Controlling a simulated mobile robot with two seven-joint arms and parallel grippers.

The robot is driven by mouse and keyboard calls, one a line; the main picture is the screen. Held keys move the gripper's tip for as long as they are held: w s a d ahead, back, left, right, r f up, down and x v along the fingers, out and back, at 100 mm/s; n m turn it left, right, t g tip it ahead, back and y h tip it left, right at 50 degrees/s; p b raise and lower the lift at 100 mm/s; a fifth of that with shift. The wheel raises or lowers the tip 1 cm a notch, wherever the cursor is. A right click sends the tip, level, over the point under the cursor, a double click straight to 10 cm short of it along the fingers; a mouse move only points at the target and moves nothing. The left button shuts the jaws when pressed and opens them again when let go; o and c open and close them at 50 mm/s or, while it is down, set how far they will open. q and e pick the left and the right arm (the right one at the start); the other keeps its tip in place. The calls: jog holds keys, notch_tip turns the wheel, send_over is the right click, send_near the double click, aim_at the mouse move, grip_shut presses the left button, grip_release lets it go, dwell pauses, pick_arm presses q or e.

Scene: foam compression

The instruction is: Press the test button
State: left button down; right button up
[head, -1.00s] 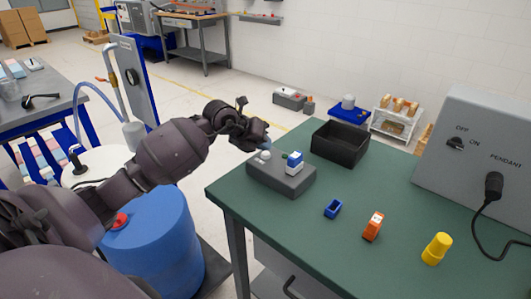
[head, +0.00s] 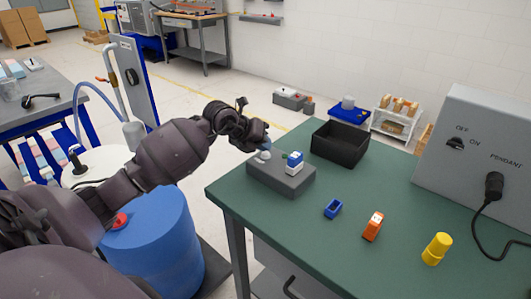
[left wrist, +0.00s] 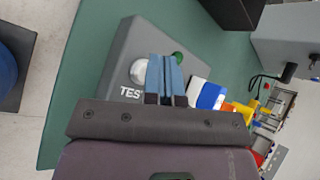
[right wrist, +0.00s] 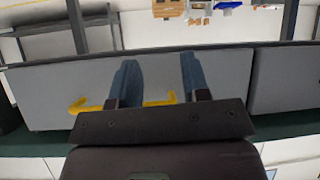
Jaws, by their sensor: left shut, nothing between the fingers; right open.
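The grey test box (head: 282,182) stands on the near left corner of the green table. A white domed button (head: 264,156) is on its top; in the left wrist view the white button (left wrist: 139,72) sits above the letters "TES". A small green round part (left wrist: 179,58) is on the other side of the fingers. A blue and white block (head: 294,163) is at the box's right end. My left gripper (left wrist: 165,62) is shut and empty over the box, just beside the white button; contact cannot be told. My right gripper (right wrist: 158,75) is open and empty, away from the box.
A black bin (head: 340,144) stands behind the box. A blue holder (head: 333,209), an orange block (head: 372,227) and a yellow cylinder (head: 437,249) stand on the green table (head: 290,225). A grey pendant panel (head: 475,150) is at the right. Grey fronts with yellow handles (right wrist: 85,106) face my right gripper.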

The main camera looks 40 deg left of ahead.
pick_arm(q)
jog(key=shift+f, duration=0.4)
pick_arm(e)
jog(key=shift+f, duration=0.1)
jog(key=shift+d, duration=0.1)
pick_arm(q)
jog(key=shift+r, duration=0.1)
jog(key=shift+r+p, duration=0.3)
jog(key=shift+p, duration=0.05)
pick_arm(e)
jog(key=shift+w+r, duration=0.15)
jog(key=shift+r, duration=0.45)
pick_arm(q)
jog(key=shift+r, duration=0.1)
notch_tip(320, 180, up, 2)
jog(key=shift+p, duration=0.65)
jog(key=shift+r+p, duration=1.3)
jog(key=shift+r, duration=0.75)
jog(key=shift+f, duration=0.15)
pick_arm(e)
jog(key=shift+t, duration=0.4)
jog(key=r, duration=0.2)
jog(key=w+r, duration=0.1)
jog(key=r, duration=0.2)
jog(key=shift+w+r, duration=0.15)
jog(key=shift+r, duration=0.1)
